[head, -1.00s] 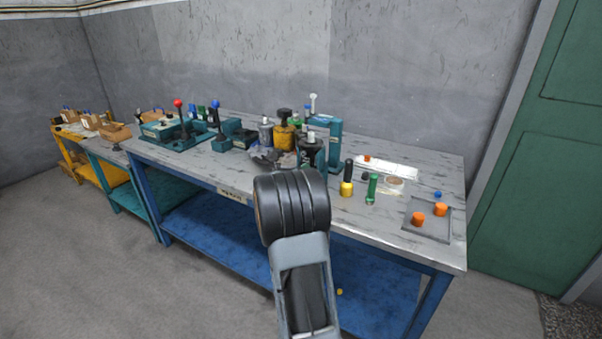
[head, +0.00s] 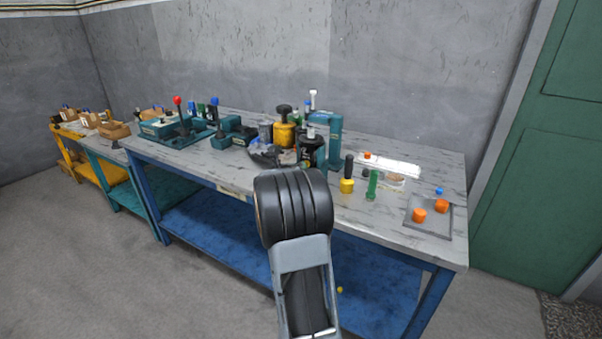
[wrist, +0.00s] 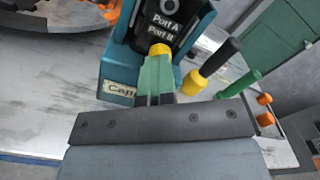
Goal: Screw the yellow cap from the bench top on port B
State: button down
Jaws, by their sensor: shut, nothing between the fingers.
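A yellow cap (wrist: 160,50) shows in the wrist view right at the tips of my gripper (wrist: 157,67), below the "Port A / Port B" lettering on a dark part of the teal unit (wrist: 117,75). Whether the cap sits on port B or only in front of it cannot be told. My gripper's green fingers are shut with nothing between them, pointing at the cap. In the head view my black wrist joint hides the gripper and the cap; the teal unit (head: 333,140) stands behind it on the bench (head: 335,212).
Right of the unit stand a black-and-yellow tool (head: 347,183) and a green cylinder (head: 371,185). Orange caps (head: 419,215) sit on a grey tray (head: 428,231) at the right. A yellow pump (head: 284,134) and other parts crowd the left. A small yellow spot (head: 340,290) shows below the bench.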

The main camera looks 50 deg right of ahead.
jog(key=m+b, duration=0.4)
jog(key=b, duration=0.1)
jog(key=shift+f, duration=0.1)
jog(key=shift+m, duration=0.3)
jog(key=shift+b, duration=0.45)
jog(key=m+b, duration=0.4)
jog(key=b, duration=0.1)
jog(key=shift+d, duration=0.1)
dwell(0.5)
jog(key=c, duration=1.8)
grip_release()
